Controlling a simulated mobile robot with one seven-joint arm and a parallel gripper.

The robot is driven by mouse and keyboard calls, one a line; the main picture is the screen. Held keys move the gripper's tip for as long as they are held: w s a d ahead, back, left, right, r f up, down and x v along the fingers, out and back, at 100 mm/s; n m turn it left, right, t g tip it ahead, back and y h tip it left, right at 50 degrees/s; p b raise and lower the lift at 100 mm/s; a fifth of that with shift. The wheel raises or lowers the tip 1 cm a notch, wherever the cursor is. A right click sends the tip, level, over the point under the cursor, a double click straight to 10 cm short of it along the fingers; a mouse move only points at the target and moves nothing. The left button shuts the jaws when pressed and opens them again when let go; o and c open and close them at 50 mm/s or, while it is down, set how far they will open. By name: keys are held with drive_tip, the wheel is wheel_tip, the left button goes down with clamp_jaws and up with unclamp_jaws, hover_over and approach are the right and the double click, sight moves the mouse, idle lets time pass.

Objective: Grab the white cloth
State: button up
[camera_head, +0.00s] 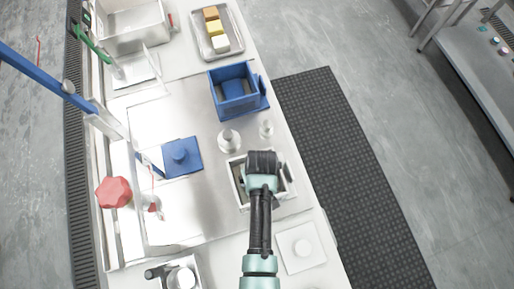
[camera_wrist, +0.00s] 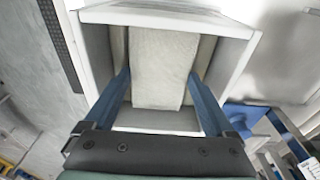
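The white cloth (camera_wrist: 163,65) shows in the wrist view as a pale, folded, block-like piece inside a white open box (camera_wrist: 240,35). My gripper (camera_wrist: 159,74) has its two blue fingers spread wide, one on each side of the cloth, reaching into the box. The fingertips are close to the cloth's side edges; I cannot tell whether they touch it. In the head view my gripper (camera_head: 262,165) is over the same white box (camera_head: 238,188) near the table's right edge and hides most of its inside, so the cloth is not clear there.
A blue box (camera_head: 233,92), metal pieces (camera_head: 229,141) and a blue plate (camera_head: 183,158) stand on the steel table. A tray (camera_head: 205,45) with blocks is at the back. A white square piece (camera_head: 300,248) lies near the front right. A red knob (camera_head: 114,192) stands at left.

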drive_tip(key=shift+c, duration=1.1)
drive_tip(key=shift+r, duration=0.15)
